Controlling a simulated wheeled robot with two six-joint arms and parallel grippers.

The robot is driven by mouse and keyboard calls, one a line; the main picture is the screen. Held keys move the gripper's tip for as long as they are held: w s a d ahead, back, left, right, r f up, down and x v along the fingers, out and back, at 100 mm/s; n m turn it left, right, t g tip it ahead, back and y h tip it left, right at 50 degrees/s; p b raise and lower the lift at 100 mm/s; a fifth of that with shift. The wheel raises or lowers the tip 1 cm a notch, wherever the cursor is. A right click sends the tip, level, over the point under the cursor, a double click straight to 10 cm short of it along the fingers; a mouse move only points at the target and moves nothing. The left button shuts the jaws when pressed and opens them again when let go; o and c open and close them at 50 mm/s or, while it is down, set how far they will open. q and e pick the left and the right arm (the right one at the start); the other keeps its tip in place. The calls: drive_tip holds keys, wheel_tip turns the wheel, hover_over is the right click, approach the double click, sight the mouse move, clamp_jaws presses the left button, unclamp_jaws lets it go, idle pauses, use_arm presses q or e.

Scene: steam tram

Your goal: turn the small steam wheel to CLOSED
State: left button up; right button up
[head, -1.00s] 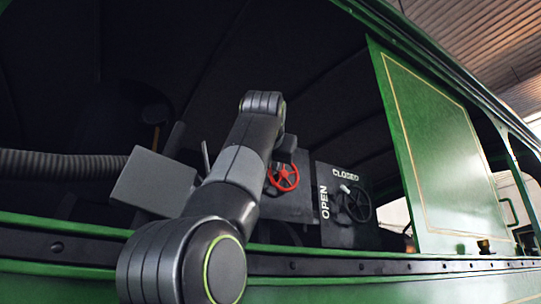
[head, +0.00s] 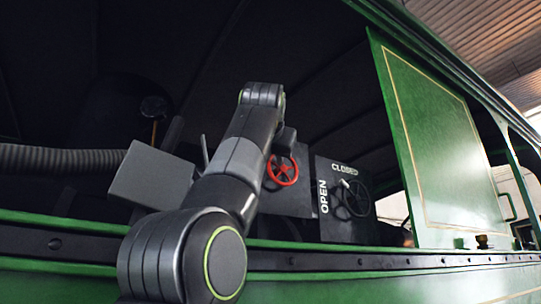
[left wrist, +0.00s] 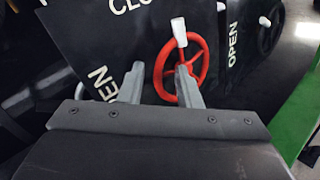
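The small red steam wheel (head: 281,171) shows in the head view beside my arm. In the left wrist view the red wheel (left wrist: 203,62) has a white handle (left wrist: 179,31) at its top, below the partly cut-off word CLOSED (left wrist: 130,4); OPEN (left wrist: 102,83) is at its left. My left gripper (left wrist: 160,72) is open. Its right finger overlaps the wheel's middle and its left finger is left of the rim; I cannot tell if either touches. In the head view the fingertips are hidden. My right gripper is not in view.
A black wheel (head: 356,200) with its own OPEN and CLOSED labels is right of the red one. A grey box (head: 152,180) and ribbed hose (head: 60,158) are at the left, a green panel (head: 440,140) at the right.

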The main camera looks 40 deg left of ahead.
use_arm(q)
drive_tip(key=shift+s, duration=0.1)
drive_tip(key=shift+s+d+b, duration=0.2)
drive_tip(key=shift+s+b, duration=0.05)
drive_tip(key=shift+b, duration=0.05)
drive_tip(key=b+v, duration=0.4)
drive_tip(key=v, duration=1.2)
drive_tip(key=shift+s+d, duration=0.2)
drive_tip(key=shift+d, duration=0.05)
